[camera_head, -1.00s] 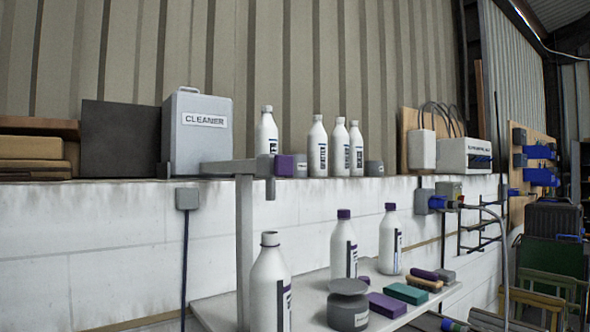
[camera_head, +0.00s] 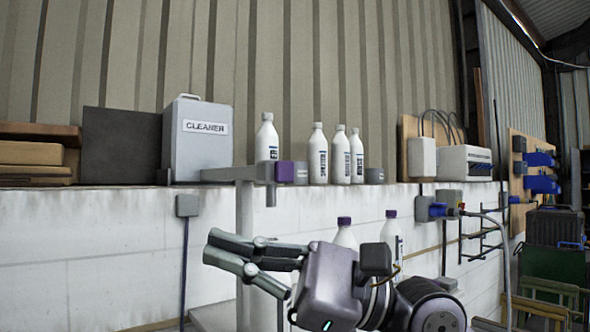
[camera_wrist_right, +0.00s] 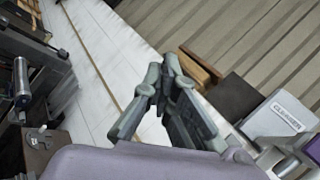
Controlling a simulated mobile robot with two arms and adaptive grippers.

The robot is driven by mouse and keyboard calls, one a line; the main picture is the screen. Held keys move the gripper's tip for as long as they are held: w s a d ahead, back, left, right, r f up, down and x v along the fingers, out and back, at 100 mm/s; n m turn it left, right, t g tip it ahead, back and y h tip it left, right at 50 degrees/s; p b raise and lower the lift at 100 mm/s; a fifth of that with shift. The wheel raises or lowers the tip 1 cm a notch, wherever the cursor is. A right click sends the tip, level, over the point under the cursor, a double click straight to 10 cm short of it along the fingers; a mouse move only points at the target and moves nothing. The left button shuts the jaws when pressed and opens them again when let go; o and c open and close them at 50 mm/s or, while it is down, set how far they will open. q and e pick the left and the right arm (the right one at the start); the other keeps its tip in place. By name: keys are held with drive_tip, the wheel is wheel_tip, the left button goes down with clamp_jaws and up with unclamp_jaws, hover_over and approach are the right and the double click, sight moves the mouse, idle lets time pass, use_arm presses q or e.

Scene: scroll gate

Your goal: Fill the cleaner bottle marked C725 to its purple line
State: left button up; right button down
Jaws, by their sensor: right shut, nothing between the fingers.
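My right gripper (camera_head: 212,246) is shut and empty, in front of the filling stand; it also shows in the right wrist view (camera_wrist_right: 172,68). The grey box marked CLEANER (camera_head: 198,140) stands on the ledge. A grey arm with a purple block (camera_head: 285,172) and a downward nozzle (camera_head: 271,197) reaches out beside it. The open white bottle (camera_head: 265,311) on the table is mostly hidden behind my right gripper. Two purple-capped white bottles (camera_head: 344,234) (camera_head: 391,236) stand behind it, their lower parts covered by my arm. I cannot read C725 or see a purple line. My left gripper is not in view.
Several white-capped bottles (camera_head: 318,155) stand on the ledge. A dark panel (camera_head: 120,145) and brown boxes (camera_head: 32,155) are at the left. The table's left corner (camera_head: 212,318) shows low down. The air left of my right gripper is clear.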

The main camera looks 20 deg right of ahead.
sight(286, 169)
drive_tip(key=w+d+r+t+h, duration=0.1)
drive_tip(key=d+r+t+h, duration=0.4)
drive_tip(key=d+h, duration=0.2)
drive_tip(key=w+d+r+t+h, duration=0.1)
drive_tip(key=d+r+t+h, duration=0.3)
drive_tip(key=d, duration=0.6)
drive_tip(key=t+h, duration=0.2)
drive_tip(key=h, duration=0.1)
drive_tip(key=shift+w+r+h, duration=0.3)
drive_tip(key=shift+r, duration=0.1)
drive_tip(key=shift+a, duration=0.1)
drive_tip(key=p+x, duration=0.5)
drive_tip(key=x, duration=0.8)
drive_tip(key=shift+w+a+p, duration=0.1)
drive_tip(key=shift+w+p, duration=0.25)
drive_tip(key=shift+p, duration=0.05)
drive_tip(key=shift+w, duration=0.15)
drive_tip(key=shift+f, duration=0.1)
